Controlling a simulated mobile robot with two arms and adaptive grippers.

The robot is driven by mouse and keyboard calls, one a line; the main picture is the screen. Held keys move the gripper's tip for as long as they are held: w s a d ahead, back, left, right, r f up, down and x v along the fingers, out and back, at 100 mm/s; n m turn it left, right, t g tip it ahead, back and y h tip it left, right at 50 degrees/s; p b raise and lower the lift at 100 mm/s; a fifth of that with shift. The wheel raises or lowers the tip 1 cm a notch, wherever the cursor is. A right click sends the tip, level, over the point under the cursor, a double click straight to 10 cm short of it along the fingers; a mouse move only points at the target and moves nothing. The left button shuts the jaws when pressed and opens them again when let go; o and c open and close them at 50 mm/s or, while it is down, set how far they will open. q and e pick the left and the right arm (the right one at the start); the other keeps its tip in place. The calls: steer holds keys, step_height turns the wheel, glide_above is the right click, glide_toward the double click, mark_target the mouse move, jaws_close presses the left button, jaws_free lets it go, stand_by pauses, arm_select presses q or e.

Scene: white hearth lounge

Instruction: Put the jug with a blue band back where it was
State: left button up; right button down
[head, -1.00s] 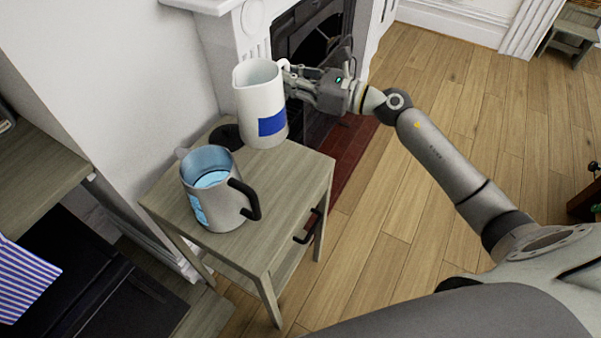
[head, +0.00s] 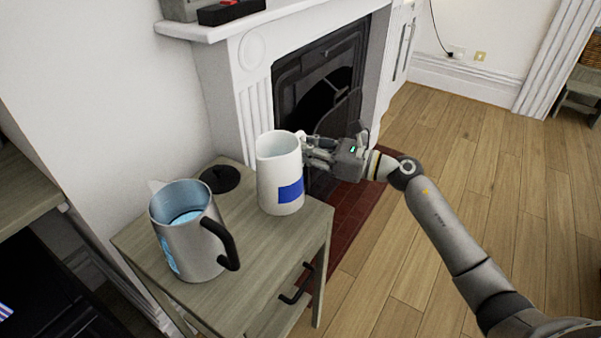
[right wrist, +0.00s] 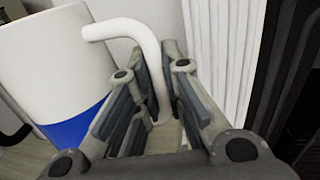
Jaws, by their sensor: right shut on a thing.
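The white jug with a blue band (head: 279,172) is upright at the back right of the small wooden side table (head: 235,290). I cannot tell whether its base touches the tabletop. My right gripper (head: 308,150) is shut on the jug's handle, at its right side. In the right wrist view the white handle (right wrist: 128,30) runs down between the fingers (right wrist: 160,100), and the jug's body (right wrist: 50,70) with its blue patch fills the left. My left gripper is not in view.
A steel jug with a black handle (head: 188,235) stands on the table, front left of the white jug. A dark round disc (head: 220,179) lies at the table's back. The fireplace (head: 318,90) is behind, and open wooden floor (head: 450,200) lies to the right.

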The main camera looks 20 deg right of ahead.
step_height(320, 180, down, 4)
steer(key=shift+r+b, duration=0.15)
steer(key=shift+b, duration=0.2)
steer(key=shift+f, duration=0.25)
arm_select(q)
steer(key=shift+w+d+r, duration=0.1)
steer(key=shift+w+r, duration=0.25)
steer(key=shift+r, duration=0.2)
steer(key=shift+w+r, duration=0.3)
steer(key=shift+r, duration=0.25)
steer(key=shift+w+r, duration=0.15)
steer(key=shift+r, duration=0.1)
arm_select(e)
steer(key=c, duration=1.9)
jaws_free()
steer(key=shift+f, duration=0.15)
steer(key=o, duration=0.4)
steer(key=shift+c, duration=0.2)
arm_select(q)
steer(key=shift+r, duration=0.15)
